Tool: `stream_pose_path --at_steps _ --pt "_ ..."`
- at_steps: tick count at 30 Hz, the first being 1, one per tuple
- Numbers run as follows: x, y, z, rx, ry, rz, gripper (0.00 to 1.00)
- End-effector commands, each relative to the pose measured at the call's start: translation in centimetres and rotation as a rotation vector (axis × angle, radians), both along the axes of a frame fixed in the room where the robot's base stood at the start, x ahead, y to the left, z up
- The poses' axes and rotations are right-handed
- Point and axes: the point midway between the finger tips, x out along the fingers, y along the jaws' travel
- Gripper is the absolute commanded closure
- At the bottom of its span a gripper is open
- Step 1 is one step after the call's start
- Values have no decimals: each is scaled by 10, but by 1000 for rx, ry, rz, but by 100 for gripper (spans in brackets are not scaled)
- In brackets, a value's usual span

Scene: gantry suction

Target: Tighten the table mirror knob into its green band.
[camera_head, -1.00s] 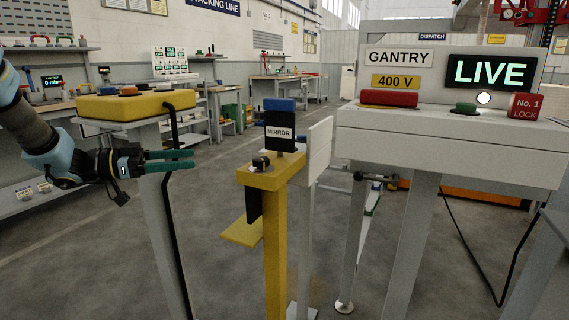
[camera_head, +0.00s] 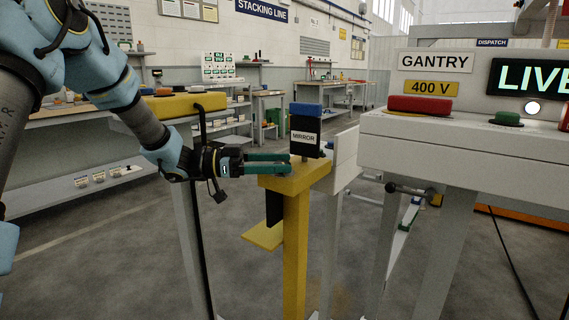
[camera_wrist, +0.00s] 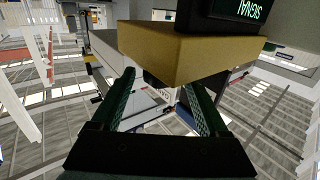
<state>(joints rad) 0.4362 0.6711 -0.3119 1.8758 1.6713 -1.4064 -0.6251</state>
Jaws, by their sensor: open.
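The yellow table mirror stand (camera_head: 294,184) is in the middle of the head view. A black box with a blue top and a MIRROR label (camera_head: 305,138) stands on it. My gripper (camera_head: 288,163) is open, with its green fingers reaching level from the left to the near-left edge of the stand's top. The knob on that top is hidden behind the fingers in the head view. In the wrist view my spread fingers (camera_wrist: 160,84) point toward the yellow block (camera_wrist: 195,50). A dark part shows under the block between them; I cannot tell whether it is the knob. No green band is visible.
The gantry console (camera_head: 450,135) with a red bar (camera_head: 420,104), a green button (camera_head: 507,118) and a LIVE display stands at right. A pale panel (camera_head: 345,160) stands just behind the stand. A yellow control box (camera_head: 183,104) with a hanging black cable is behind my arm.

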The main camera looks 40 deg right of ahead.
Motion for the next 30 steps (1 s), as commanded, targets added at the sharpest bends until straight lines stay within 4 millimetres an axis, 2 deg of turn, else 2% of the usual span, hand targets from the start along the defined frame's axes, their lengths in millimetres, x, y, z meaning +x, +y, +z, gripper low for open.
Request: stream_pose_path --at_steps 4,14,30 --pt "-8 -9 0 0 0 0 22" --pt "-9 -12 0 0 0 1 22" --pt "-9 -11 0 0 0 1 83"
